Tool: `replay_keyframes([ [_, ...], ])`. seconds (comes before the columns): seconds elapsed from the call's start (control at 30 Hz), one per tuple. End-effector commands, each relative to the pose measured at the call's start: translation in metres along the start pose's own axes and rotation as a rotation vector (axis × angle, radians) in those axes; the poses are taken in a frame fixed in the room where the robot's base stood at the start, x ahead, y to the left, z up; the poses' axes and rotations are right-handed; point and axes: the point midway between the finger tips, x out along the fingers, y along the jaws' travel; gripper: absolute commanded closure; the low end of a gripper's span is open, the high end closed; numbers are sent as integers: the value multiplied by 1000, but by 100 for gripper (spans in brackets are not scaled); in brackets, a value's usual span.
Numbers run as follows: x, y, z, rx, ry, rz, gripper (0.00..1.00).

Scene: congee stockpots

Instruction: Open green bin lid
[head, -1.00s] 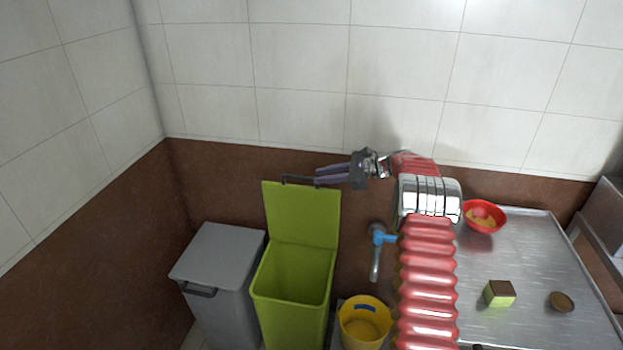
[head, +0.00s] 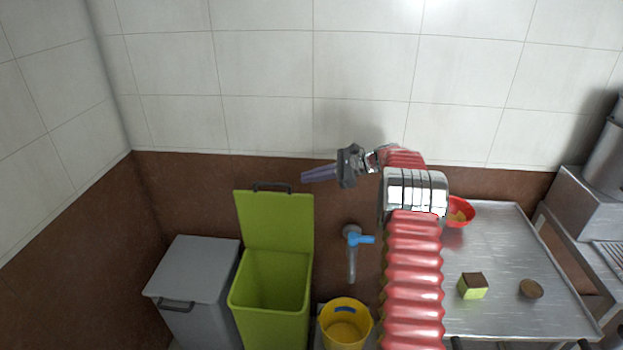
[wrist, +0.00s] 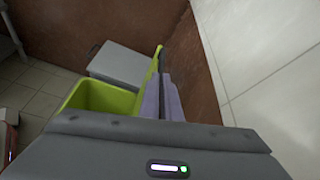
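The green bin (head: 270,315) stands against the brown wall. Its lid (head: 275,222) is swung up and stands upright at the back, so the inside of the bin shows. A dark handle (head: 272,187) is on the lid's top edge. My gripper (head: 304,177) is to the right of the handle, with a small gap seen between them in the head view. Its purple fingers look together, with nothing seen held. In the wrist view, the fingers (wrist: 163,80) lie side by side, and the green bin (wrist: 98,97) and the lid's edge are beyond them.
A grey bin (head: 195,275) with a shut lid stands left of the green bin. A yellow bucket (head: 345,335) and a blue-handled tap (head: 353,243) are to the right. A metal table (head: 510,260) holds a red bowl (head: 460,211), a small green-brown block (head: 473,286) and a round brown thing (head: 531,288).

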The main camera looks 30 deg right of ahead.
Motion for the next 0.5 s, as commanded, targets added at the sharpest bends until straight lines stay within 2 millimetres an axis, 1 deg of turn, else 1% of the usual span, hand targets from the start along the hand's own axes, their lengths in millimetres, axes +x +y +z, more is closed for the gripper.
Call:
replay_keyframes([
  [0.03, 2, 2, 10, -19, 10, 9, 100],
  [0.17, 6, 13, 35, -82, 50, 44, 100],
  [0.27, 10, 26, 58, -145, 90, 79, 100],
  [0.3, 12, 32, 67, -171, 105, 94, 100],
  [0.5, 15, 65, 110, -309, 182, 168, 100],
])
